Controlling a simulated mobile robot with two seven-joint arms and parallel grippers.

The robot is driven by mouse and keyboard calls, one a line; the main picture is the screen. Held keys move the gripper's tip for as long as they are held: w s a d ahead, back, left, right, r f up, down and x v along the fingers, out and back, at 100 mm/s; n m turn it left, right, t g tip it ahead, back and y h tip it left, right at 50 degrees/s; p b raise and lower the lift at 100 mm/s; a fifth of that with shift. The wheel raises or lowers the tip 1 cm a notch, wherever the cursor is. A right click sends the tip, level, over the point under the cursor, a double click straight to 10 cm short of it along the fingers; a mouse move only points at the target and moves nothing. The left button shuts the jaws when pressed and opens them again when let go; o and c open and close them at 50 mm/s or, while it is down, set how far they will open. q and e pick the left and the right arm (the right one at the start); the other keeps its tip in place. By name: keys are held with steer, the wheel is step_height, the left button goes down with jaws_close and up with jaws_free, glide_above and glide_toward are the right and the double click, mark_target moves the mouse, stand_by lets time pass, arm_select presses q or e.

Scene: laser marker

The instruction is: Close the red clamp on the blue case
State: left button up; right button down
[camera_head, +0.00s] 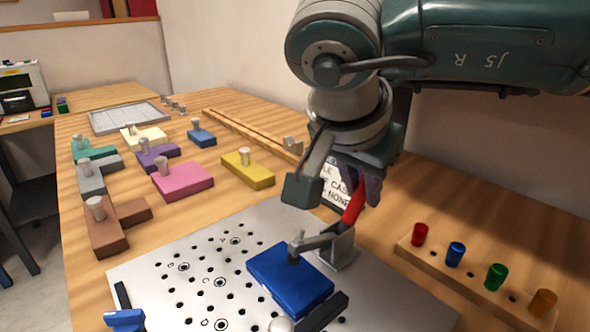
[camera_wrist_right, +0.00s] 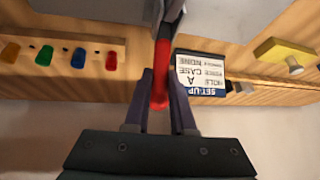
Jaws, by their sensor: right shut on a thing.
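The blue case (camera_head: 290,278) lies on the white perforated plate (camera_head: 180,262). The red clamp stands at the case's far right edge. Its metal arm (camera_head: 318,242) reaches over the case, with its tip on or just above the top; I cannot tell if it presses. Its red handle (camera_head: 354,204) rises at a tilt. My right gripper (camera_head: 360,188) is at the handle. In the right wrist view, the red handle (camera_wrist_right: 161,88) sits between the two fingers of my right gripper (camera_wrist_right: 161,88), which is shut on it. My left gripper is not in view.
A wooden rack (camera_head: 470,277) with several coloured pegs stands at the right. A set-up card (camera_head: 334,185) is partly hidden behind my right gripper. Several coloured blocks with knobs, such as the pink block (camera_head: 182,182), and a grey tray (camera_head: 128,117) occupy the left and back.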

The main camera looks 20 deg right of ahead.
steer(key=shift+a+r+h, duration=0.15)
steer(key=shift+a+h, duration=0.05)
steer(key=shift+h, duration=0.2)
steer(key=c, duration=0.8)
jaws_free()
steer(key=v, duration=1)
steer(key=shift+s, duration=0.25)
